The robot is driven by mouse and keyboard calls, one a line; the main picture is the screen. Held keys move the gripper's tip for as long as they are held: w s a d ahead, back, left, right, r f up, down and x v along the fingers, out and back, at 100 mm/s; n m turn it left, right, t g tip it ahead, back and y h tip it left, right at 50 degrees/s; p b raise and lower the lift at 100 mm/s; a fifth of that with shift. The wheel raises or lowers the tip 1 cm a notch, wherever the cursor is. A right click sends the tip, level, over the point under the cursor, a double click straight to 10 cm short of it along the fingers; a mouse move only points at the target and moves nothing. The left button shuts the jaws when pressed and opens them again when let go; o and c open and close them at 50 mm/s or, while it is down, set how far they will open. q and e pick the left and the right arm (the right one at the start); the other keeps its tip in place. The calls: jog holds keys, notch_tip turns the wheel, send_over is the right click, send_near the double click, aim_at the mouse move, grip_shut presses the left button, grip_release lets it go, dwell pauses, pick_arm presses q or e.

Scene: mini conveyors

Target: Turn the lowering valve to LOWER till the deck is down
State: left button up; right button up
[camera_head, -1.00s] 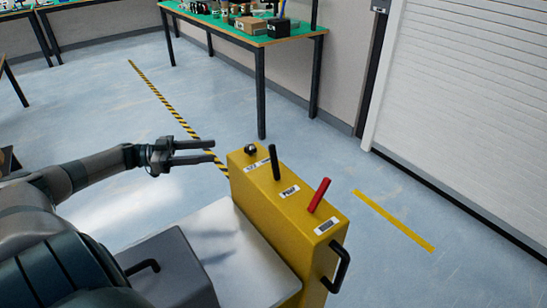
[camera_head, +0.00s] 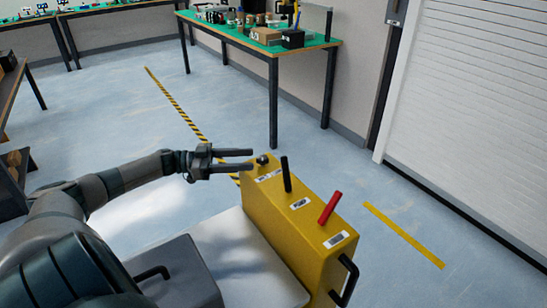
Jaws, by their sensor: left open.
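A yellow console (camera_head: 312,248) stands at the pale deck (camera_head: 255,262). A black lever (camera_head: 286,174) stands upright in the middle by a label that seems to read PUMP. A red lever (camera_head: 329,208) leans at the near end. My left gripper (camera_head: 251,160) is open and level, its fingertips just left of the knob; I cannot tell if they touch it. My right gripper is not in view.
A grey box (camera_head: 185,270) with a black handle is at the lower left, by the deck. A black handle (camera_head: 346,281) juts from the console's near end. A green-topped workbench (camera_head: 262,42) and a roller door (camera_head: 470,110) stand beyond. The floor between is clear.

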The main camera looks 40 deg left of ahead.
aim_at(274, 166)
pick_arm(q)
jog(key=p+x, duration=0.1)
jog(key=x, duration=0.7)
jog(key=shift+w+d, duration=0.1)
jog(key=shift+d, duration=0.05)
jog(key=shift+w+d, duration=0.4)
jog(key=shift+d, duration=0.05)
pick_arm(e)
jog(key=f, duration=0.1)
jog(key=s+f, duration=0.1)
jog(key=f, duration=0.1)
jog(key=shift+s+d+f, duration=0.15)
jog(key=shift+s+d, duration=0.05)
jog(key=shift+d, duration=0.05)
pick_arm(q)
jog(key=c, duration=1.1)
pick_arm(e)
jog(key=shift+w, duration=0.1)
pick_arm(q)
jog(key=shift+o, duration=0.3)
